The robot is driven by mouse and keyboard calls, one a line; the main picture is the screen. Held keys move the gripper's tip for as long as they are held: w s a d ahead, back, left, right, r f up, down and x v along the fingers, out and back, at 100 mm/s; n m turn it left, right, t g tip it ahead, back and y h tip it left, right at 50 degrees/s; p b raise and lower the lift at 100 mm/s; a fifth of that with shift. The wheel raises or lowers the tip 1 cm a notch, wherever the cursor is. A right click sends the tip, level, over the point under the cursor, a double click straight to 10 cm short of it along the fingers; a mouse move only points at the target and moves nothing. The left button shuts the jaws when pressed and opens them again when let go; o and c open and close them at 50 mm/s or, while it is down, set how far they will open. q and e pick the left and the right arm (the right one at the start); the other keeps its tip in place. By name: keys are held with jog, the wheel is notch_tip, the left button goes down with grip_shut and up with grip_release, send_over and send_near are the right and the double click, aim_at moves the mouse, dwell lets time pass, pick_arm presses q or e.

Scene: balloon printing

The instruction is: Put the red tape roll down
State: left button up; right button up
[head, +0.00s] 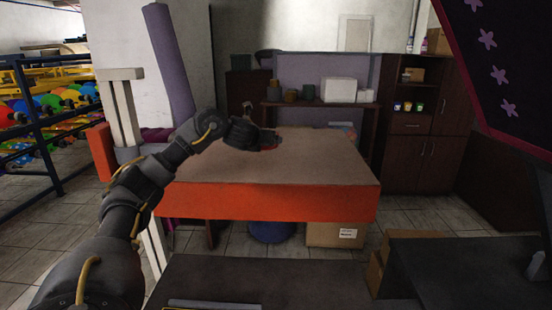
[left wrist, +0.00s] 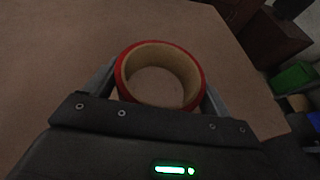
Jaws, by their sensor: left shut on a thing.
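The red tape roll (left wrist: 160,76) has a tan inner core and sits between the two fingers of my left gripper (left wrist: 160,88) in the left wrist view. The fingers press on its outer sides. In the head view the left gripper (head: 268,143) is over the brown top of the orange-sided table (head: 310,165). Only a small bit of the red roll (head: 270,147) shows there, mostly hidden by the gripper. I cannot tell whether the roll touches the tabletop. My right gripper is not in view.
The tabletop around the gripper is clear. Behind it stands a shelf (head: 318,103) with a white box (head: 338,90) and small containers. Brown cabinets (head: 427,120) are at the right. A purple roll (head: 168,65) leans at the left. A cardboard box (head: 335,234) lies under the table.

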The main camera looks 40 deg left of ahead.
aim_at(275, 167)
pick_arm(q)
jog(key=w+f, duration=0.2)
jog(key=f, duration=0.2)
jog(key=shift+w+d, duration=0.35)
jog(key=shift+w, duration=0.05)
jog(key=shift+w+d+f, duration=0.1)
jog(key=shift+w+f, duration=0.2)
jog(key=shift+f, duration=0.05)
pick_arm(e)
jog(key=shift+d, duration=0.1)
pick_arm(q)
jog(key=f, duration=0.3)
jog(key=shift+w+d, duration=0.1)
jog(key=shift+w, duration=0.2)
jog(key=shift+f+p, duration=0.3)
jog(key=shift+f, duration=0.15)
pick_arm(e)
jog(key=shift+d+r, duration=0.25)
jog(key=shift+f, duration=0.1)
